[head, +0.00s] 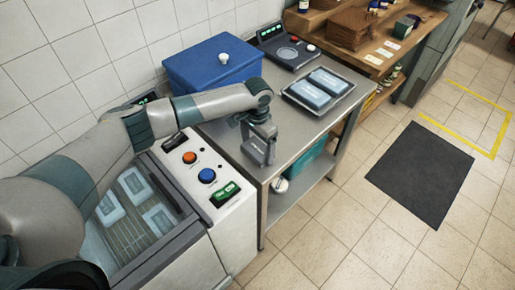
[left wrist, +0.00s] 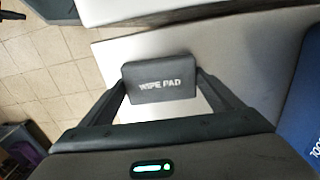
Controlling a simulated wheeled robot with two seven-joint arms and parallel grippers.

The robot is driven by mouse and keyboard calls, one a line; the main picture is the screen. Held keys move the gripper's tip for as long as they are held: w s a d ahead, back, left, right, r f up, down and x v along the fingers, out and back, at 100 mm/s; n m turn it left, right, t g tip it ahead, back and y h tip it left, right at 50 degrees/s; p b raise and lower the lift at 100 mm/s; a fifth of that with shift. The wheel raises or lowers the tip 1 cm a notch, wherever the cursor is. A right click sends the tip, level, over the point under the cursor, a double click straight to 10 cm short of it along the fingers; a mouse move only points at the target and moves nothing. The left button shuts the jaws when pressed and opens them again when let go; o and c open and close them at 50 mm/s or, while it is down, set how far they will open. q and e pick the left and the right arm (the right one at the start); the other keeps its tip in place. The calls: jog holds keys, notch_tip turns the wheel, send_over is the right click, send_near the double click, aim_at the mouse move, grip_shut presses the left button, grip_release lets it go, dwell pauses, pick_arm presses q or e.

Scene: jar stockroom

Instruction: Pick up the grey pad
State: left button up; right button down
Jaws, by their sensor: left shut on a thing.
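The grey pad (head: 258,151) is a small dark grey block near the front edge of the steel table (head: 232,137). In the left wrist view the grey pad (left wrist: 160,80) shows the words "WIPE PAD" and sits between both fingers. My left gripper (head: 262,140) points down and is shut on the pad; it also shows in the left wrist view (left wrist: 162,88). Whether the pad touches the table or is a little above it, I cannot tell. My right gripper is not in view.
A blue box with a lid (head: 212,62) and a scale (head: 288,50) stand at the back of the table. A tray (head: 345,92) with two blue packs is at its right. A machine with buttons (head: 225,220) stands left of it. A dark mat (head: 420,173) lies on the floor.

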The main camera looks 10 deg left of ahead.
aim_at(258, 148)
pick_arm(q)
jog(key=shift+r+b, duration=0.35)
jog(key=shift+r, duration=0.2)
notch_tip(258, 148, up, 2)
jog(key=shift+r+b, duration=0.2)
jog(key=shift+b, duration=0.45)
jog(key=s+d+r+b, duration=0.2)
jog(key=d+r+b, duration=0.2)
jog(key=d+r, duration=0.3)
jog(key=d, duration=0.4)
jog(key=shift+s+d+r, duration=0.15)
jog(key=shift+s+d, duration=0.05)
jog(key=shift+d, duration=0.05)
jog(key=o, duration=0.4)
jog(key=shift+c, duration=1.2)
jog(key=shift+s, duration=0.15)
